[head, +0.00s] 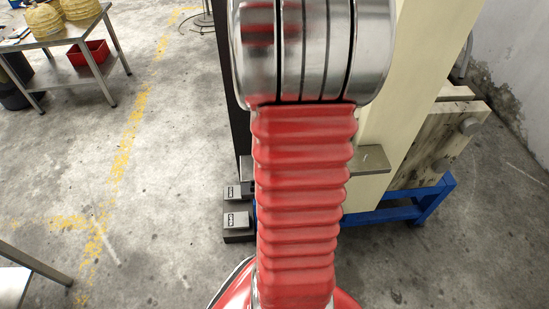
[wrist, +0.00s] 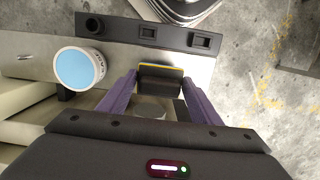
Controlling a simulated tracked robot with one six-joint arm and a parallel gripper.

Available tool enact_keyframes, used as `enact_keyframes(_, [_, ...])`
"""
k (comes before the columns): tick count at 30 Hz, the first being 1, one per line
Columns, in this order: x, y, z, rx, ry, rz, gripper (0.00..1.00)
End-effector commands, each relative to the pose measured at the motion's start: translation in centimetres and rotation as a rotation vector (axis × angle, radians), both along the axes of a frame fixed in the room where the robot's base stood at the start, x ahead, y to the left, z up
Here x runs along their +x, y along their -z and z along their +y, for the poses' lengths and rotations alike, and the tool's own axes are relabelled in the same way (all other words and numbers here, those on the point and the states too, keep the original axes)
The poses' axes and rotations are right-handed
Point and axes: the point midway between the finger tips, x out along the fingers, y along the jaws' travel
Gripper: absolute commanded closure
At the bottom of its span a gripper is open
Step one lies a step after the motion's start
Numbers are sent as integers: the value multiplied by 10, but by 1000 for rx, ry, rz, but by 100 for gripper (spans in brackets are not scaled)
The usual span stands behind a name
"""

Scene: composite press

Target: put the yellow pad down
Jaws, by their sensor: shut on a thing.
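In the wrist view my gripper (wrist: 160,88) has two purple fingers reaching away from the camera. They are shut on the yellow pad (wrist: 160,76), which shows as a dark block with a thin yellow edge along its far side. The pad is over or close to a pale flat surface (wrist: 204,68); I cannot tell whether it touches it. In the head view my own arm fills the middle, and the gripper and pad are hidden.
A round white container with a light blue top (wrist: 80,68) stands left of the fingers. A dark strip with square sockets (wrist: 150,33) lies beyond the pad. The head view shows a cream press frame (head: 385,130), foot pedals (head: 238,207) and a table (head: 75,40) at the far left.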

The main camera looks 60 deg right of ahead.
Motion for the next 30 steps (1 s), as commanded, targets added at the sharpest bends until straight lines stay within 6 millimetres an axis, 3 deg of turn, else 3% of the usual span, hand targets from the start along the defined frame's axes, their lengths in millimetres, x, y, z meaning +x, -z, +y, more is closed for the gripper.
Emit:
enact_keyframes(10, [0,35,0,2,-1,1,69])
enact_keyframes(22, [0,39,1,1,-1,1,69])
enact_keyframes(23, [0,39,1,1,-1,1,41])
enact_keyframes(30, [0,39,1,1,-1,1,24])
